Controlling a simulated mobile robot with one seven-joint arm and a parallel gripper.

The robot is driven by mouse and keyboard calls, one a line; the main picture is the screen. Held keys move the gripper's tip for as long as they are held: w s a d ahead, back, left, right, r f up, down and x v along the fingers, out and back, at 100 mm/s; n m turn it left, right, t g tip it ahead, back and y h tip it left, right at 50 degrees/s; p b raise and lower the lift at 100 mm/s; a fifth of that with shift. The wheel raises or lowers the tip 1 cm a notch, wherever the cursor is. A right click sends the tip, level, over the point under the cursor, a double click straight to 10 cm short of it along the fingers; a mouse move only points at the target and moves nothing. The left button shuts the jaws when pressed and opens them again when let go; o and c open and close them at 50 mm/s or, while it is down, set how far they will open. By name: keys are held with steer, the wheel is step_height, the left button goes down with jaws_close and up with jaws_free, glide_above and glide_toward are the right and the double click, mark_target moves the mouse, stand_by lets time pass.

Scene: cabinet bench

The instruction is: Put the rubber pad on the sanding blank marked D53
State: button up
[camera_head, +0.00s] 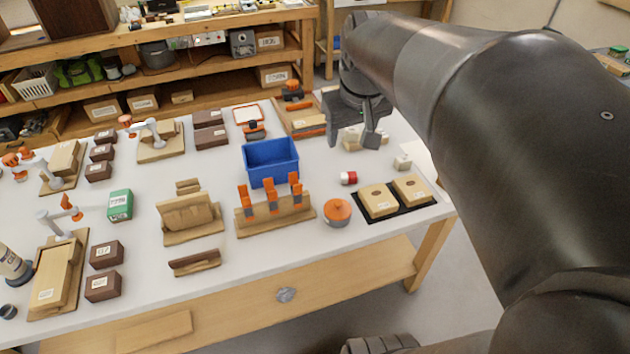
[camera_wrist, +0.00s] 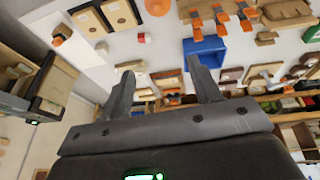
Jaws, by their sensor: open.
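Two pale wooden blocks with small labels, a left one (camera_head: 379,201) and a right one (camera_head: 411,190), lie side by side on a black mat (camera_head: 398,212) at the right front of the white bench. They also show at the upper left of the wrist view. The labels are too small to read, so I cannot tell which block is D53. I cannot pick out the rubber pad for certain. My gripper (camera_head: 355,138) is open and empty, above the right back part of the bench, beyond the blocks. Its two fingers (camera_wrist: 160,70) stand apart in the wrist view.
A blue bin (camera_head: 271,163) stands mid-bench, behind a wooden rack (camera_head: 247,224) with orange-handled tools. Near the blocks are an orange round container (camera_head: 337,213), a red-and-white item (camera_head: 348,178) and a small cream block (camera_head: 402,162). Several brown boxes stand at left.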

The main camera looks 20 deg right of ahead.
steer(key=s+a+f+t+y, duration=0.1)
steer(key=s+a+f, duration=0.3)
steer(key=s+a, duration=0.5)
steer(key=s, duration=0.3)
steer(key=shift+a+t, duration=0.15)
steer(key=shift+t, duration=0.25)
